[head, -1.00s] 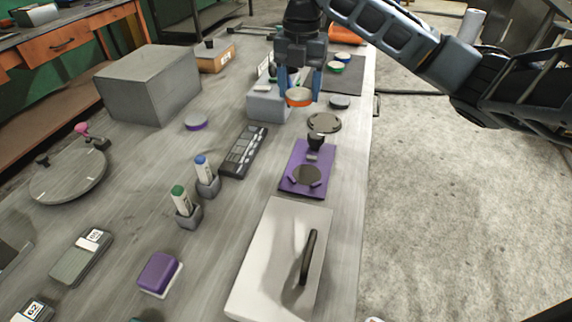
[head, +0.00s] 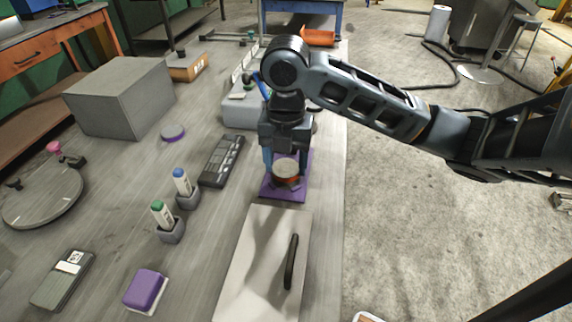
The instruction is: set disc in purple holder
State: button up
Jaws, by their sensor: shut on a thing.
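The purple holder (head: 271,189) is a flat purple plate on the grey bench, just behind the white lidded board. The holder's back part is hidden behind my gripper.
A white board with a dark handle (head: 263,262) lies in front of the holder. A dark keypad-like tray (head: 222,160) and two marker stands (head: 187,197) are to the left. A grey box (head: 119,97) stands at the back left. The bench's right edge is close by.

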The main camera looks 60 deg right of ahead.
aim_at(286, 167)
jog(key=shift+f, duration=0.8)
jog(key=shift+f, duration=0.1)
jog(key=o, duration=1.5)
jog(key=shift+c, duration=0.2)
notch_tip(286, 167, up, 12)
jog(key=p, duration=0.1)
